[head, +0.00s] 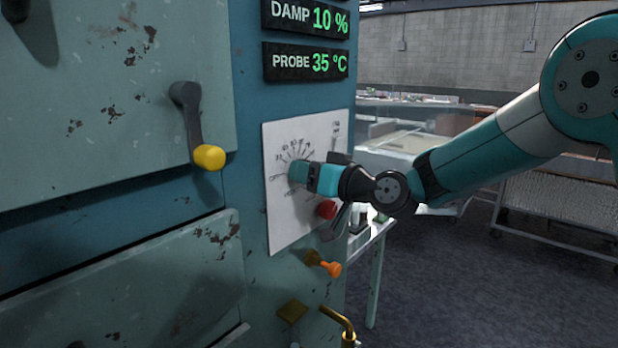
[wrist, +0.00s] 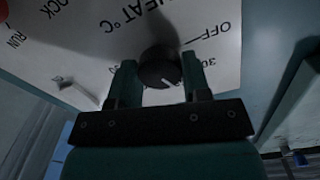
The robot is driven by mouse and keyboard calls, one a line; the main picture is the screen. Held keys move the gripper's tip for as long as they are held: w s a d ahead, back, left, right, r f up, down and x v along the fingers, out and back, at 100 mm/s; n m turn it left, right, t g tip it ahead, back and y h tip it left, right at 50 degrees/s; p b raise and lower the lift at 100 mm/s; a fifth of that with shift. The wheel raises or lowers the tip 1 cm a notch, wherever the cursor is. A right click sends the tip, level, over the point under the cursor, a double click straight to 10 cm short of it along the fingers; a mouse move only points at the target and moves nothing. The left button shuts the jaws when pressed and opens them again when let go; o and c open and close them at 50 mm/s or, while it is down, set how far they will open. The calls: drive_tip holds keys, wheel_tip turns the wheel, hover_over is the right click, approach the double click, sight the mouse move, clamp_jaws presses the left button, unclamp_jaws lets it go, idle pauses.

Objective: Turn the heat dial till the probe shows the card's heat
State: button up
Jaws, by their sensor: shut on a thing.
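The heat dial (wrist: 160,68) is a dark round knob with a pale pointer line. It sits on the white panel plate (wrist: 100,30), near the lettering "HEAT °C", with "OFF" and "30" to its right. My gripper (wrist: 160,85) is shut on the dial, one finger on each side of it. In the head view my gripper (head: 300,173) reaches the white panel (head: 285,225) and hides most of the dial. The probe display (head: 307,62) reads 35 °C in green. The card with the heat to match cannot be made out in either view.
A damp display (head: 305,18) above reads 10 %. A red knob (head: 327,209) sits close below my gripper, and an orange-tipped lever (head: 330,268) lower down. A yellow-knobbed handle (head: 208,156) sticks out at the left. Open floor (head: 470,290) lies to the right.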

drive_tip(key=shift+m, duration=1.4)
drive_tip(key=o, duration=0.9)
drive_tip(key=shift+s+b, duration=0.1)
drive_tip(key=shift+b, duration=0.2)
drive_tip(key=shift+b+v, duration=3.3)
drive_tip(key=shift+v, duration=5.45)
drive_tip(key=shift+s+a, duration=0.1)
